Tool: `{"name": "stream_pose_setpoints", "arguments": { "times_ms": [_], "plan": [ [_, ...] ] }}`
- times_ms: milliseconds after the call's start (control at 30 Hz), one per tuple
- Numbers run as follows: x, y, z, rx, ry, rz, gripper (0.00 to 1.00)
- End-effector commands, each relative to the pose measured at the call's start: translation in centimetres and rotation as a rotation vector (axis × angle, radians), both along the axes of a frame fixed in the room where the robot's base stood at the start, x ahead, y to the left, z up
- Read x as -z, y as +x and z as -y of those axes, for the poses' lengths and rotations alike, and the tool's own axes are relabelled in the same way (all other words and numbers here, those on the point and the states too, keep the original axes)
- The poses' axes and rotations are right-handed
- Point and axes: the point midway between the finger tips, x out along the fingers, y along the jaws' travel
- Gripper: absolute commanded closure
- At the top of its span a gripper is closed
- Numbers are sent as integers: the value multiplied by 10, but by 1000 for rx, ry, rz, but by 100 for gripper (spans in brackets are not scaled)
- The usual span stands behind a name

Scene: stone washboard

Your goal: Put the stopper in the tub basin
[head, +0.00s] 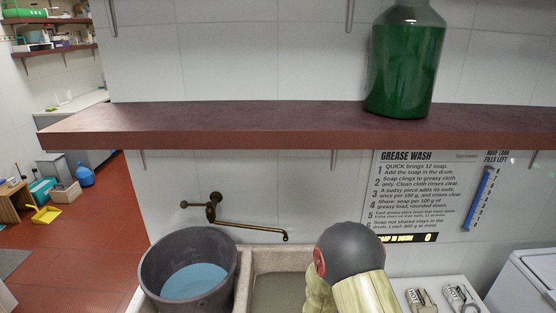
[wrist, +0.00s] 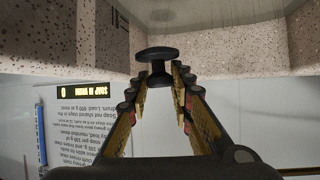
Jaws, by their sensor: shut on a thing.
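A small black stopper (wrist: 155,55) with a wide flat end and a narrower stem shows in the wrist view. It sits between the fingertips of my gripper (wrist: 158,80), which is shut on it. The stopper is close to a speckled stone wall (wrist: 238,45) of the washboard; I cannot tell whether they touch. Part of a smooth grey basin surface (wrist: 190,10) shows at the top of the wrist view. In the head view the stone tub basin (head: 244,272) is at the bottom middle, with a grey inside. My arm covers its right side and hides the gripper and stopper.
A dark bucket (head: 150,268) with blue liquid stands left of the basin. A brass tap (head: 245,226) reaches over from the wall. A red-brown shelf (head: 230,122) with a green jar (head: 404,65) runs above. Scales or small items (head: 420,300) lie at right.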

Motion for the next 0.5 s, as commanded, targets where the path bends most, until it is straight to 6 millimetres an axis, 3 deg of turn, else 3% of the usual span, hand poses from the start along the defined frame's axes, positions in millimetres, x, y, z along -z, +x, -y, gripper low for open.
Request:
{"name": "stream_pose_setpoints", "arguments": {
  "times_ms": [300,400,500],
  "plan": [
    [-3,-99,-11,-302,1,-3,100],
    [-9,-124,-6,-341,1,3,100],
    [-15,-136,6,-332,0,3,100]
  ]
}}
